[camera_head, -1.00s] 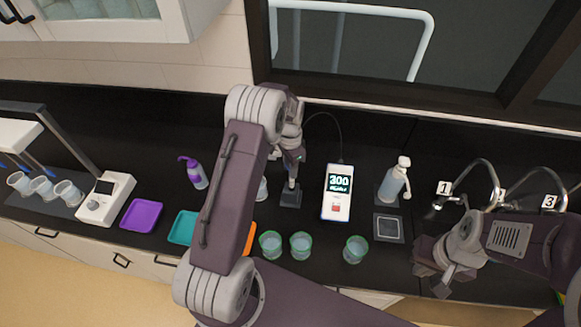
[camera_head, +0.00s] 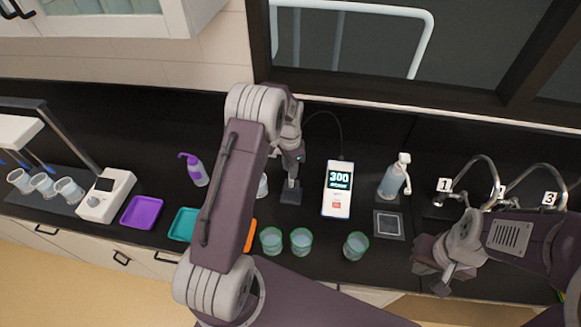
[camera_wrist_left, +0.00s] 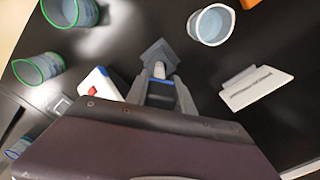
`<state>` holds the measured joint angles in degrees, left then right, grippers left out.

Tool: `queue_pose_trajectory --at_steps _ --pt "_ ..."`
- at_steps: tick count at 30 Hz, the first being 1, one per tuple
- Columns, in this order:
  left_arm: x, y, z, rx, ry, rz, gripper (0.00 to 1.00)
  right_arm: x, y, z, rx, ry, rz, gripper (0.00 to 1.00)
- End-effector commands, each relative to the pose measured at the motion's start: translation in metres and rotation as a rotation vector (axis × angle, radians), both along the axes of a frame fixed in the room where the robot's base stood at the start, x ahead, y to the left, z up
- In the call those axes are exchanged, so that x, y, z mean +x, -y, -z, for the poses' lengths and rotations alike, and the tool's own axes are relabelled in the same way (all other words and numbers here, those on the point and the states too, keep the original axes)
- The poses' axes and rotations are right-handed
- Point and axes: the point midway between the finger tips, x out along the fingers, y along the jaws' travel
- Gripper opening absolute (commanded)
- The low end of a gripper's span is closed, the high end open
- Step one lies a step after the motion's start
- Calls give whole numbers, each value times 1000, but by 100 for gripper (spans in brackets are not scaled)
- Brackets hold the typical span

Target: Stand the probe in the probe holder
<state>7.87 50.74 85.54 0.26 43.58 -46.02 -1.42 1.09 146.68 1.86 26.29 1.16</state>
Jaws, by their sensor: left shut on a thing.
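My left gripper (camera_head: 292,172) is shut on the probe, above the probe holder. In the left wrist view, the probe (camera_wrist_left: 160,70) shows a grey end and a blue band between the fingers (camera_wrist_left: 161,92). The dark square probe holder (camera_head: 290,196) stands on the counter left of the meter; it also shows just beyond the probe in the left wrist view (camera_wrist_left: 157,48). The probe's end overlaps the holder there; I cannot tell whether it is inside. My right gripper (camera_head: 434,276) hangs near the counter's front edge at right; its jaw gap is unclear.
The white meter (camera_head: 338,188) reads 300, with a cable rising behind it. Green-rimmed cups (camera_head: 301,241) stand in front. A pump bottle (camera_head: 393,181), a dark square pad (camera_head: 389,225) and numbered taps (camera_head: 482,180) are to the right. Purple (camera_head: 142,213) and teal (camera_head: 184,224) trays lie left.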

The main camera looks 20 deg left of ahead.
Motion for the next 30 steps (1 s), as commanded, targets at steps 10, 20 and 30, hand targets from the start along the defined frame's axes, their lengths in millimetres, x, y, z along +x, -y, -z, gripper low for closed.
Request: queue_pose_trajectory --at_steps 10,20,30 --pt "0 0 1 0 1 0 0 0 0 1 0 0 0 0" --pt "1 0 21 0 1 0 0 0 0 15 0 0 0 0" --pt "1 0 42 0 0 0 0 0 0 29 0 0 0 0"
